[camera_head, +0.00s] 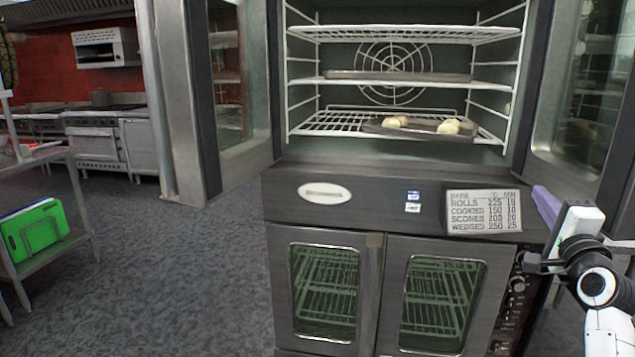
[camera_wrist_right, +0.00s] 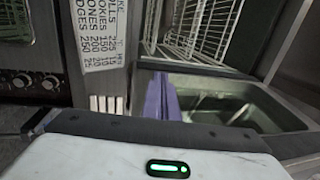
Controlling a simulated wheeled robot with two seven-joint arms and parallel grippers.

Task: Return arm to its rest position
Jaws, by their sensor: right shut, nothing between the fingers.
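My right arm (camera_head: 593,285) comes in from the lower right in the head view. Its right gripper (camera_head: 543,200), with purple fingers, is shut and empty. It is in front of the oven's right side, just right of the baking chart. The purple fingers also show close together in the right wrist view (camera_wrist_right: 161,98). My left arm and gripper are not in view.
The oven (camera_head: 330,183) stands open, with open doors at left (camera_head: 200,90) and right (camera_head: 580,100). A tray (camera_head: 378,127) with pale dough pieces (camera_head: 448,127) lies on a lower rack; another tray (camera_head: 420,77) is above. A shelf with green boards (camera_head: 40,232) stands left. Floor between is clear.

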